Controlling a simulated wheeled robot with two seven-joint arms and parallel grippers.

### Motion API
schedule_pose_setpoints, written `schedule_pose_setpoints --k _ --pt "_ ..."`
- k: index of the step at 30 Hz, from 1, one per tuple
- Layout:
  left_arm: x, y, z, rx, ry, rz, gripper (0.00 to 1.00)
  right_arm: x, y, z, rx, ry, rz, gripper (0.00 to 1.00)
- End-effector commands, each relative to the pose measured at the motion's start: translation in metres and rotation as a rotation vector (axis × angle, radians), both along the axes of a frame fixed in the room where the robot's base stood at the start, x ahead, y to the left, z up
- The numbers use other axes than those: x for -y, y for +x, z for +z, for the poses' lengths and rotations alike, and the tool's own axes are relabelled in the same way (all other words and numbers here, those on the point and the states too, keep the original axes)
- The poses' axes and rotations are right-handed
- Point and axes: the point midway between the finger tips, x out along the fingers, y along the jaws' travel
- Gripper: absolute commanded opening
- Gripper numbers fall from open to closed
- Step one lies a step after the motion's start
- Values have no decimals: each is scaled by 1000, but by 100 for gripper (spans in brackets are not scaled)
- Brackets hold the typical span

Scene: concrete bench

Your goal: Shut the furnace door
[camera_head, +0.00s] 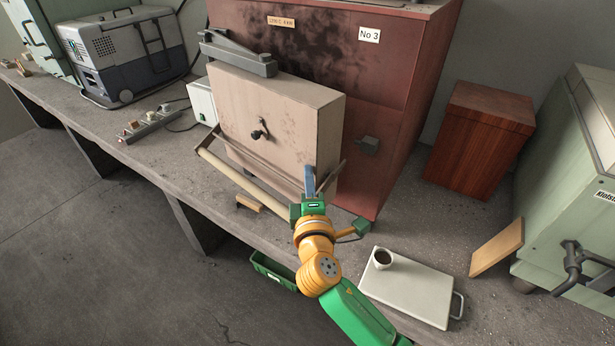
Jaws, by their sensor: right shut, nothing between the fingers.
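The furnace (392,95) is a big dark red box with soot stains and a "No 3" label, standing on the bench. Its thick cream door (290,118) has a black knob and stands out in front of the furnace's face. Whether a gap lies behind it is hidden. A pale bar handle (245,181) on dark side arms runs low across the door's front. My right gripper (310,180) is shut and empty, fingers pointing up, at the bar's right end by the door's lower right corner. I cannot tell whether it touches. My left gripper is not in view.
A wooden box (481,138) stands further right. A power strip (152,124) lies left.

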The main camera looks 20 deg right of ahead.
Motion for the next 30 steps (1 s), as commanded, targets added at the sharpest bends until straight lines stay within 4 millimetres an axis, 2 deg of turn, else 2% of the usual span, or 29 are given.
schedule_pose_setpoints --k 6,12,30 --pt "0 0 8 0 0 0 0 43 17 2 -1 -6 -4 0" --pt "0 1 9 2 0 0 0 70 30 1 0 -3 -5 0" --pt "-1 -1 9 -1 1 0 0 76 33 3 3 -4 -9 0"
